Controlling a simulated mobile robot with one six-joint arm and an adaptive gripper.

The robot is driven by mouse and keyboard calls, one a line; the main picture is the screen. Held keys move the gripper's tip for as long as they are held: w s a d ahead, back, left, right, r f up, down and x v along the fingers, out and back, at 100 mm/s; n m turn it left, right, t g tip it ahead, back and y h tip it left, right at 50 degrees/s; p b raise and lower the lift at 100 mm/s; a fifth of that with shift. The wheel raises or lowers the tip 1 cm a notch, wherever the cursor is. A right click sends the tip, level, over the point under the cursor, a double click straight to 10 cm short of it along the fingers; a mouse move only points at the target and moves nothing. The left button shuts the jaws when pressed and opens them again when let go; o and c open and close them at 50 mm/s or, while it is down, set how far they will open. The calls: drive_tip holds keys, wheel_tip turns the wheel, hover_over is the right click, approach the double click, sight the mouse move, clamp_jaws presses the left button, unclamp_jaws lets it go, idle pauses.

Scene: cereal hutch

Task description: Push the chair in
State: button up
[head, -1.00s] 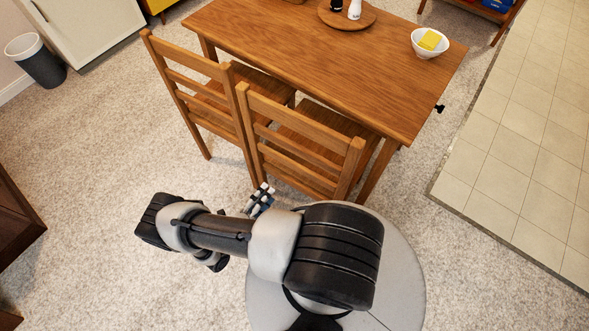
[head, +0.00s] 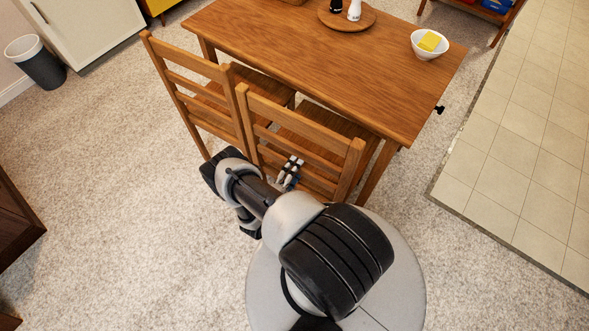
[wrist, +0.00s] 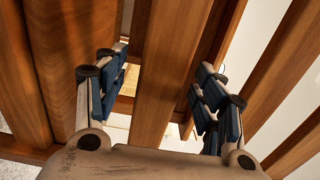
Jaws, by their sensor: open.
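Two wooden slat-back chairs stand at the near side of the wooden table (head: 330,62), their seats partly under its top. The left chair (head: 185,82) is beside the right chair (head: 300,130). My gripper (head: 290,172) is at the backrest of the right chair, low on its near side. In the wrist view my gripper (wrist: 160,95) is open, with a wooden slat (wrist: 163,75) showing between its two fingers. I cannot tell whether the fingers touch the wood. My arm hides the lower part of the right chair.
A white bowl with a yellow block (head: 429,42) and a round wooden tray (head: 347,18) with shakers stand on the table. A grey bin (head: 36,62) is far left. Carpet is clear at left; tiled floor (head: 520,150) lies at right.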

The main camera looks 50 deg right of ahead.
drive_tip(key=shift+w+d, duration=0.1)
drive_tip(key=shift+d, duration=0.5)
clamp_jaws()
idle(0.5)
idle(0.4)
